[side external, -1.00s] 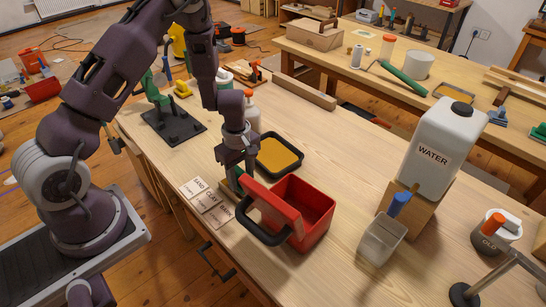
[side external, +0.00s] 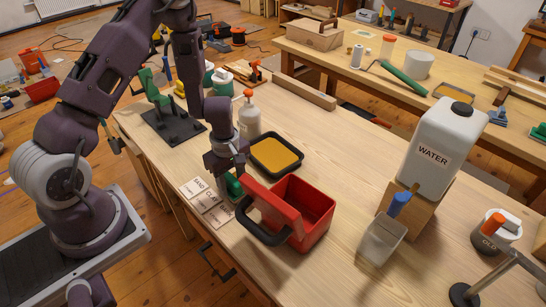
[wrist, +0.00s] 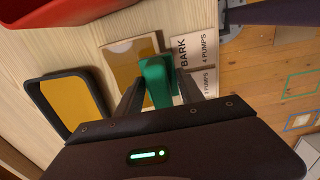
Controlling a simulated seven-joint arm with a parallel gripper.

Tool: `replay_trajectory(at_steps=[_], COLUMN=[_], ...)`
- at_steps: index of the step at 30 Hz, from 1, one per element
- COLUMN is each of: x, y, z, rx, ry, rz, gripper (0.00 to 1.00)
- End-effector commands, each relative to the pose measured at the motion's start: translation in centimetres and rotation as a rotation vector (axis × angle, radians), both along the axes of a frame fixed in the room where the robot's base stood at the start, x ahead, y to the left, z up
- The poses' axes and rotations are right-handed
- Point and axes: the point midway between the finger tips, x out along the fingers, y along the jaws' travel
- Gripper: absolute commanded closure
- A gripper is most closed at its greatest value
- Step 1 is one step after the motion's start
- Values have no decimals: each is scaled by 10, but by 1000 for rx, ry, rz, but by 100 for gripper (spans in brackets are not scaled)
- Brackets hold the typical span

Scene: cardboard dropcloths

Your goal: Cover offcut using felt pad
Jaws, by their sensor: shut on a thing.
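My gripper (side external: 229,170) is shut on the green felt pad tool (side external: 234,185), low over the front edge of the bench. In the wrist view the green body (wrist: 157,82) sits between the two fingers; its pad face is hidden underneath. Below it lies the offcut (wrist: 104,50), a small flat board with a pale border and a brown middle. The green tool overlaps its right side; I cannot tell whether they touch. In the side view the offcut is hidden behind my gripper and the red caddy.
A black tray (side external: 299,168) of yellow-ochre liquid lies behind the gripper. A red caddy (side external: 318,210) with a black handle stands close on the right. Printed cards (side external: 206,202) lie on the left. A white bottle (side external: 249,118) with an orange top stands behind.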

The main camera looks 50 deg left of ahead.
Motion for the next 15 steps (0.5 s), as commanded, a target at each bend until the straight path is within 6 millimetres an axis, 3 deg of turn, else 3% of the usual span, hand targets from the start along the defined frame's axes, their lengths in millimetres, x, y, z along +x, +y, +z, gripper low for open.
replay_trajectory(at_steps=[1,7,15], x=[-9,-9,-5], y=[-2,-2,-1], z=[-3,1,41], rx=[-9,-8,-3], ry=[24,25,15], rz=[1,1,1], gripper=[100,100,100])
